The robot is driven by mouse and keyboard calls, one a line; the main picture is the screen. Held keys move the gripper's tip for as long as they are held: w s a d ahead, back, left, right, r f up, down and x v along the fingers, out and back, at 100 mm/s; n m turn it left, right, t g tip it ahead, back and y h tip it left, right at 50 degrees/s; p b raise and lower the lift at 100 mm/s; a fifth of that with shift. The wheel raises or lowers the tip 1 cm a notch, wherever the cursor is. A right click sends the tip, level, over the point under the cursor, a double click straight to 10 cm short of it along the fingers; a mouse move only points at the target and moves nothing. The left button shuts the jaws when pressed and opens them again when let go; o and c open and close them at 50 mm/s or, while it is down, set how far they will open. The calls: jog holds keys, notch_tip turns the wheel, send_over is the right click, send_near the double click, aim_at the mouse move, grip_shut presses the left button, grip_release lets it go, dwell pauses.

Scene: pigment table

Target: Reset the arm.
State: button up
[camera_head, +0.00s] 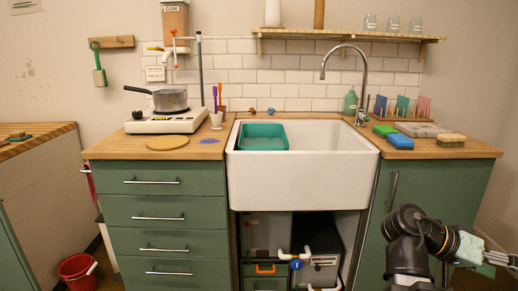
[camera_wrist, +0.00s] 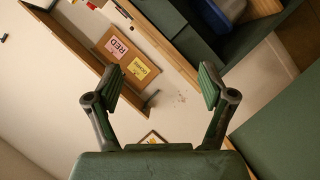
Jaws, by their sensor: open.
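My gripper (camera_wrist: 160,84) is open in the wrist view, with its two green-padded fingers spread wide and nothing between them. It points past the counter at a wall area with cards, seen tilted. In the head view my dark arm is folded low at the right, in front of the green cabinet door (camera_head: 395,190). The gripper end is at the right edge of that view, partly cut off. No contact with any object shows.
The white sink (camera_head: 300,170) holds a teal basin (camera_head: 263,137). A saucepan (camera_head: 170,100) stands on the hot plate at left. A blue-topped sponge (camera_head: 400,141) and a brush (camera_head: 452,140) lie on the right counter. The wrist view shows a red-labelled card (camera_wrist: 116,47) and a yellow card (camera_wrist: 138,68).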

jog(key=w+a+f+n+t+y+p, duration=0.1)
jog(key=w+f+n+t+p, duration=0.1)
jog(key=w+f+n+p, duration=0.3)
jog(key=w+a+f+n+y+p, duration=0.25)
jog(key=a+f+p, duration=0.25)
jog(key=f, duration=0.6)
jog(key=w+a+f+n+y+p, duration=0.25)
jog(key=a+f+p, duration=0.3)
jog(key=f, duration=0.55)
jog(key=s+a+f+g+y+p, duration=0.1)
jog(key=s+a+f+y+p, duration=0.1)
jog(key=s+a+f+p, duration=0.2)
jog(key=s+a+f+n+g+y+p, duration=0.1)
jog(key=s+a+f+y+p, duration=0.2)
jog(key=s+a, duration=0.6)
jog(key=s+a+f+n+g+y+p, duration=0.1)
jog(key=s+a+f+p, duration=0.5)
jog(key=s, duration=0.6)
jog(key=shift+s+a+f+g+y+p, duration=0.25)
jog(key=shift+g+y+p, duration=0.15)
jog(key=shift+y+p, duration=0.35)
